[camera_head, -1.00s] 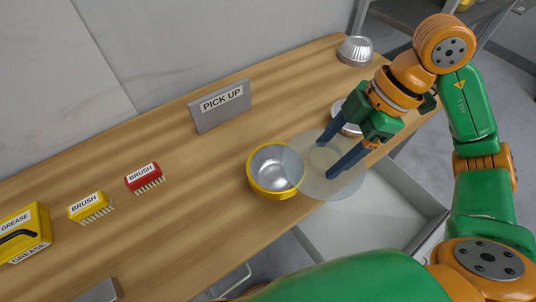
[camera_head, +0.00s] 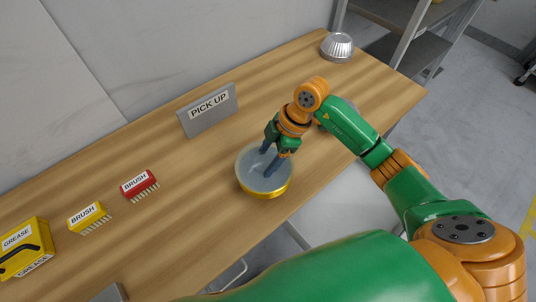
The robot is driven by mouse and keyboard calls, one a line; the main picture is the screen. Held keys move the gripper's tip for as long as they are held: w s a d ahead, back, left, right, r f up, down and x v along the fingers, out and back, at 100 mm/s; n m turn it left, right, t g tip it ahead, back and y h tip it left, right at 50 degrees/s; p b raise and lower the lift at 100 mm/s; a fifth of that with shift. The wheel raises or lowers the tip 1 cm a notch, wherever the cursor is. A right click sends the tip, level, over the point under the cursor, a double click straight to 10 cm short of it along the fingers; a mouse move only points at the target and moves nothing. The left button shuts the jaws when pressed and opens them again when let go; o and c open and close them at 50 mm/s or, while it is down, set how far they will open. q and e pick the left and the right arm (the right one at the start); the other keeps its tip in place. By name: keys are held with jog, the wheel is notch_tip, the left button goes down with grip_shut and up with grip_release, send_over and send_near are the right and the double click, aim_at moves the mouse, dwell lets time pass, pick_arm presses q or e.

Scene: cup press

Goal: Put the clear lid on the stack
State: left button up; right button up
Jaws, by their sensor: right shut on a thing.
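A round yellow bowl (camera_head: 264,193) with a silver inside stands on the wooden table, near its front edge. The clear lid (camera_head: 251,166) lies over the bowl's opening, roughly centred and close to flat. I cannot tell whether it touches the rim or hangs just above it. My right gripper (camera_head: 270,171) comes down from above and is shut on the lid at its middle; the fingers hide part of it. Whatever is stacked inside the bowl is hard to make out through the lid. My left gripper is out of view.
A PICK UP sign (camera_head: 208,110) stands behind the bowl. A red brush (camera_head: 138,184), a yellow brush (camera_head: 88,217) and a yellow grease box (camera_head: 25,247) are at the left. A fluted silver cup (camera_head: 338,47) stands at the far end. The wooden table (camera_head: 180,215) is clear between.

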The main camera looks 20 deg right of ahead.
jog(key=shift+f, duration=0.45)
jog(key=o, duration=1.3)
jog(key=shift+r, duration=0.4)
jog(key=b+v, duration=0.2)
jog(key=v, duration=1)
jog(key=shift+r, duration=0.2)
